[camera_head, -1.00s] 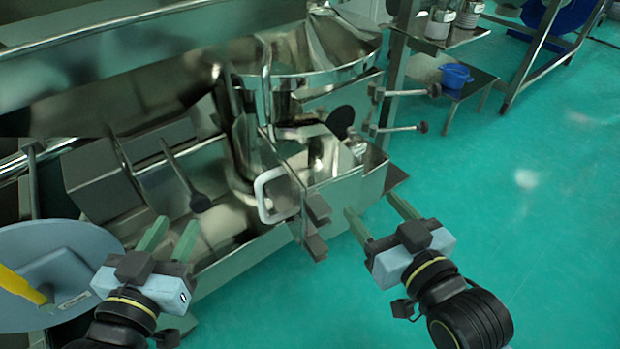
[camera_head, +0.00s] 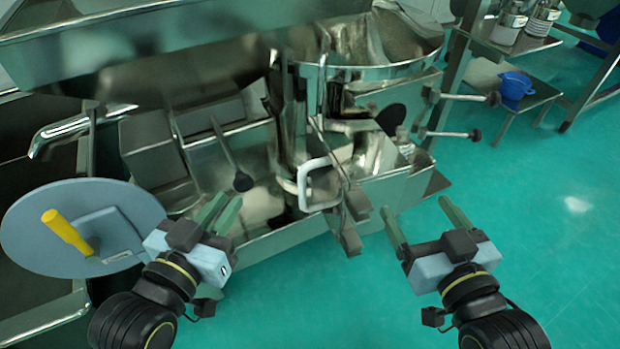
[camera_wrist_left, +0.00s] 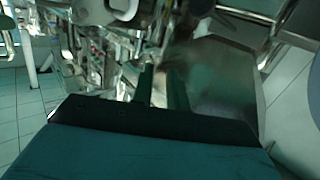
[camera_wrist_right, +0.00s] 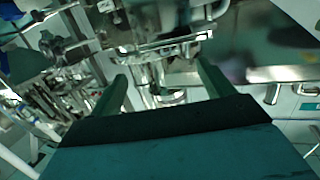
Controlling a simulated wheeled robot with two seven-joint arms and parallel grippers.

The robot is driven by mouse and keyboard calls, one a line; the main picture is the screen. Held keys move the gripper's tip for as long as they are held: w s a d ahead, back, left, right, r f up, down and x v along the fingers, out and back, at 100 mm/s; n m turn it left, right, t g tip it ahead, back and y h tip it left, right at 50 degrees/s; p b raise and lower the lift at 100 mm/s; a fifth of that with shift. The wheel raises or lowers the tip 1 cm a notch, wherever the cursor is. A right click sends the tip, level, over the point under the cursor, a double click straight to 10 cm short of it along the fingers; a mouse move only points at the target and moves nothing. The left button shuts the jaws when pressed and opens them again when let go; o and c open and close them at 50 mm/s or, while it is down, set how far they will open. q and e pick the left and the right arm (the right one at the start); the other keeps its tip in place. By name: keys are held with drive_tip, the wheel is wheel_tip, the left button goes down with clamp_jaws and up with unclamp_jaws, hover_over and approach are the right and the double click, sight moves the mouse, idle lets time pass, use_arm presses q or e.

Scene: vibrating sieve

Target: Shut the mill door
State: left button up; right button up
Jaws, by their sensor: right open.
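The mill is the shiny steel machine with a round bowl rim (camera_head: 370,70) in the middle of the head view. A pale loop handle (camera_head: 303,190) stands out at its front, beside narrow metal bars; it seems to belong to the mill door, whose panel I cannot clearly make out. My left gripper (camera_head: 224,203) is partly open, empty, left of the handle and apart from it. My right gripper (camera_head: 420,206) is wide open and empty, right of the handle over the floor. Both wrist views show bare fingers, the left pair (camera_wrist_left: 160,85) closer together than the right pair (camera_wrist_right: 165,85).
A grey-blue disc (camera_head: 50,225) with a yellow handle (camera_head: 65,230) is at the left. Two black-knobbed levers (camera_head: 455,135) stick out at the mill's right. A blue cup (camera_head: 515,88) sits on a low shelf.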

use_arm(q)
drive_tip(key=d+f+n+h, duration=0.1)
drive_tip(key=h, duration=0.1)
drive_tip(key=w+d+n+h, duration=0.1)
drive_tip(key=d, duration=0.1)
drive_tip(key=d+f+n+g+h+b, duration=0.1)
drive_tip(key=d+h, duration=0.1)
drive_tip(key=shift+w+f+h, duration=0.3)
drive_tip(key=shift+f, duration=0.05)
clamp_jaws()
drive_tip(key=w+a+f+n+h+b, duration=0.1)
drive_tip(key=w+a+f+n, duration=0.25)
drive_tip(key=n, duration=0.45)
use_arm(e)
wheel_tip(320, 180, up, 9)
drive_tip(key=s+a+t+y, duration=0.1)
drive_tip(key=t+y, duration=0.1)
drive_tip(key=t, duration=0.4)
use_arm(q)
drive_tip(key=f+p+x, duration=0.1)
drive_tip(key=x, duration=0.9)
drive_tip(key=shift+w+d+r+p, duration=0.25)
drive_tip(key=shift+d+r+p, duration=0.05)
drive_tip(key=shift+d+r, duration=0.1)
use_arm(e)
wheel_tip(320, 180, down, 7)
drive_tip(key=w+g+h, duration=0.1)
drive_tip(key=g, duration=0.3)
drive_tip(key=shift+d+g+h, duration=0.3)
drive_tip(key=shift+w+r, duration=0.1)
